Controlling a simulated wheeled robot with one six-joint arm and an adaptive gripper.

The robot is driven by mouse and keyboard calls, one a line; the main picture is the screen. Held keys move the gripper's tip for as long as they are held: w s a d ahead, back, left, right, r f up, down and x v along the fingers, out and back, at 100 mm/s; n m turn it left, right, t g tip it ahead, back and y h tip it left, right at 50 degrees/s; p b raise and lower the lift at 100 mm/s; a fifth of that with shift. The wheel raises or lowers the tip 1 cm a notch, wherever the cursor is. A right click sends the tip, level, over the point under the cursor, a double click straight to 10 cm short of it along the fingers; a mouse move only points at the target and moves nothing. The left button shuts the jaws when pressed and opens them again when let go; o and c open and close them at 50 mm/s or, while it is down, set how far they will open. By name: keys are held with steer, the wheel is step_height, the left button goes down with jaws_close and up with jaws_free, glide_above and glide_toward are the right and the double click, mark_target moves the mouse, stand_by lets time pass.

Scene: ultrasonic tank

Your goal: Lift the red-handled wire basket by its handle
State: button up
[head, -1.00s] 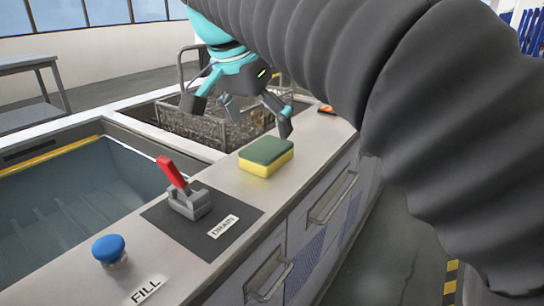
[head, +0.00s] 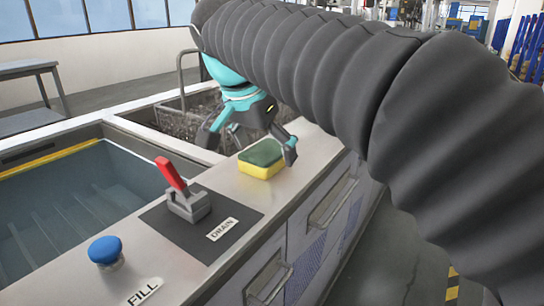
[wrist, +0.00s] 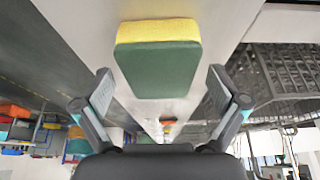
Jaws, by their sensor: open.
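The wire basket (head: 188,118) sits in the rear tank, partly hidden behind my gripper and arm. Its grey mesh also shows at the right of the wrist view (wrist: 285,80). I cannot make out a red handle on it. My gripper (head: 248,146) is open over the counter, beside the basket rather than at it. A green and yellow sponge (head: 261,158) lies under and between the spread fingers. In the wrist view the sponge (wrist: 157,68) shows between the two open fingers, and nothing is held.
A red drain lever (head: 172,175) and a blue fill button (head: 105,250) stand on the near counter (head: 225,188). The front tank (head: 70,195) holds water.

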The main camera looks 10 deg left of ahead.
steer(key=shift+f, duration=0.25)
stand_by(0.3)
steer(key=c, duration=0.8)
